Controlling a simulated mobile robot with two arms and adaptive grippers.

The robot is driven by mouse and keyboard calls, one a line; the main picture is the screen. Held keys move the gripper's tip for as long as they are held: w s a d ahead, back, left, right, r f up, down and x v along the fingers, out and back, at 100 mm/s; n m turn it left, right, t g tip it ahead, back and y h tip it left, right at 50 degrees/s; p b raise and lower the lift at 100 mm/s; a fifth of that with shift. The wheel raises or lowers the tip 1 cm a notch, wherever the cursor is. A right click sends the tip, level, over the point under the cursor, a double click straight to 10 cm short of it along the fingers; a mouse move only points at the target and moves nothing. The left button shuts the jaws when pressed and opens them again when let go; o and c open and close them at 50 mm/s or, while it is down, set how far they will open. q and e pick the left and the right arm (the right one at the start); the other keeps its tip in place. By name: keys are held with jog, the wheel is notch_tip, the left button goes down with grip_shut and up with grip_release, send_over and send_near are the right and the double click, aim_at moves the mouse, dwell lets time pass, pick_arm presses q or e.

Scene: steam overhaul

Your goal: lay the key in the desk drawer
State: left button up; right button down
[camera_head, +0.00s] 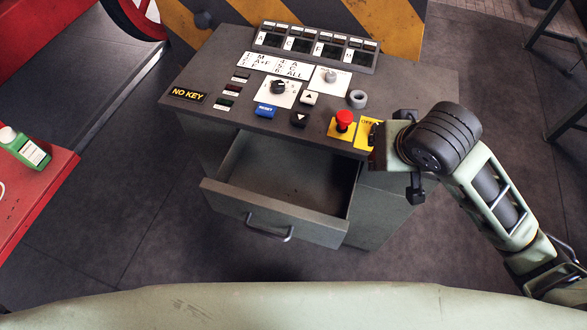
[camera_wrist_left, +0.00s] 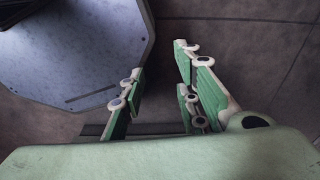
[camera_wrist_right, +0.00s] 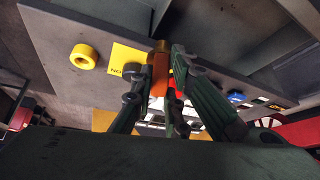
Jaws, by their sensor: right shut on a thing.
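The desk drawer (camera_head: 280,180) is pulled open at the front of the grey control desk (camera_head: 220,62). Its visible inside looks empty. My right gripper (camera_head: 380,150) is at the desk's right front corner, beside the yellow switch plate (camera_head: 366,134), right of the drawer. In the right wrist view its fingers are shut on a small orange-brown piece (camera_wrist_right: 159,78), apparently the key, mostly hidden between them. I cannot tell whether it touches the plate. My left gripper (camera_wrist_left: 158,68) is open and empty in the left wrist view, and is outside the head view.
A red emergency button (camera_head: 344,119), a grey ring (camera_head: 357,98) and a blue reset button (camera_head: 265,110) stand on the desk top. A "NO KEY" sign (camera_head: 187,95) is at its left. Floor before the drawer is clear.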

notch_tip(320, 180, down, 6)
jog(key=a+n+y+b, duration=0.1)
jog(key=a+n+b, duration=0.1)
jog(key=n+g+y+b, duration=0.4)
jog(key=n+b, duration=0.1)
jog(key=n, duration=0.7)
send_over(310, 192)
notch_tip(310, 192, down, 8)
jog(key=shift+y, duration=0.3)
jog(key=shift+a+f+p, duration=0.1)
jog(key=shift+f+p, duration=0.5)
jog(key=shift+f, duration=4.4)
jog(key=c, duration=1.7)
grip_release()
jog(key=shift+c, duration=0.2)
